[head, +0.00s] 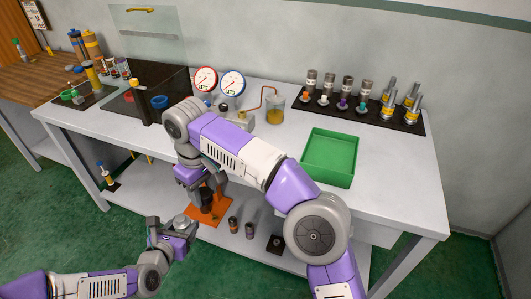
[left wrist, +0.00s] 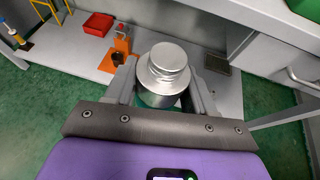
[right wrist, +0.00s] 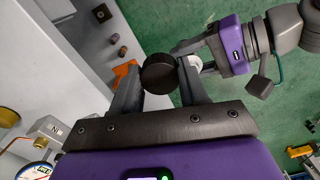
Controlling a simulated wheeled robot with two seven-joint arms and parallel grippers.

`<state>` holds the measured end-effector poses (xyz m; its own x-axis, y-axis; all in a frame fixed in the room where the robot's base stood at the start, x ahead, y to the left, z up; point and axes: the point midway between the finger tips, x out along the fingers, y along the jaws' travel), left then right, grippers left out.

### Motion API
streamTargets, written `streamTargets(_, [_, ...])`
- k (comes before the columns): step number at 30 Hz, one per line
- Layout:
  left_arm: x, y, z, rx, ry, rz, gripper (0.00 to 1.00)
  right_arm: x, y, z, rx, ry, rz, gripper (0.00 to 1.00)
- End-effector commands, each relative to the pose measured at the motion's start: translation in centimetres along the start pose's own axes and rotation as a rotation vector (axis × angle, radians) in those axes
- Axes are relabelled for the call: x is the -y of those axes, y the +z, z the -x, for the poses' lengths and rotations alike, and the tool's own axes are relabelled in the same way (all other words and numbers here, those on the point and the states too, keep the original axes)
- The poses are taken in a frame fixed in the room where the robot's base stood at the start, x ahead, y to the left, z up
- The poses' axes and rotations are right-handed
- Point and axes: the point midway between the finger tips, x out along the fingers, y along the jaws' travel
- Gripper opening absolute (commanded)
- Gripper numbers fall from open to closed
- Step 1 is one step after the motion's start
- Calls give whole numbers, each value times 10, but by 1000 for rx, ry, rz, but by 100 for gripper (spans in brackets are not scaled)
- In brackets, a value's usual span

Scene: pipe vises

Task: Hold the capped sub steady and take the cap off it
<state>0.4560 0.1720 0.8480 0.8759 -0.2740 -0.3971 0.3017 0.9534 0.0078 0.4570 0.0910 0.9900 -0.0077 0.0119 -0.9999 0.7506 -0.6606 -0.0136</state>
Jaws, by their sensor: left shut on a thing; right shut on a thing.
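My left gripper (head: 181,226) is shut on the silver sub (head: 182,220). In the left wrist view the sub (left wrist: 165,72) stands between the two fingers, with a wide flange and a narrower bare top. My right gripper (right wrist: 163,85) is shut on a dark round cap (right wrist: 160,74). In the right wrist view the sub's pale metal (right wrist: 195,63) shows past the right finger, beside the cap. The cap appears off the sub, since no dark piece sits on the sub's top. In the head view my right gripper (head: 207,192) hangs just above and right of the sub; the cap is not clear there.
An orange vise (head: 207,210) is on the lower shelf behind the grippers. Small dark cylinders (head: 234,226) and a square dark plate (head: 275,243) are to its right. Green floor is open in front.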

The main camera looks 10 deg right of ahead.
Motion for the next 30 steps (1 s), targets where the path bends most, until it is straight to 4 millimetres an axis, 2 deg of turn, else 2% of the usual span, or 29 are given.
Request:
streamTargets(14, [-1, 6, 2, 15, 2, -3, 0, 0, 0, 0, -1, 0, -1, 7])
streamTargets(20, [39, 30, 6, 21, -38, -18, 0, 0, 0, 0, -1, 0, -1, 7])
streamTargets(30, [119, 76, 16, 27, -114, -44, 0, 0, 0, 0, -1, 0, -1, 7])
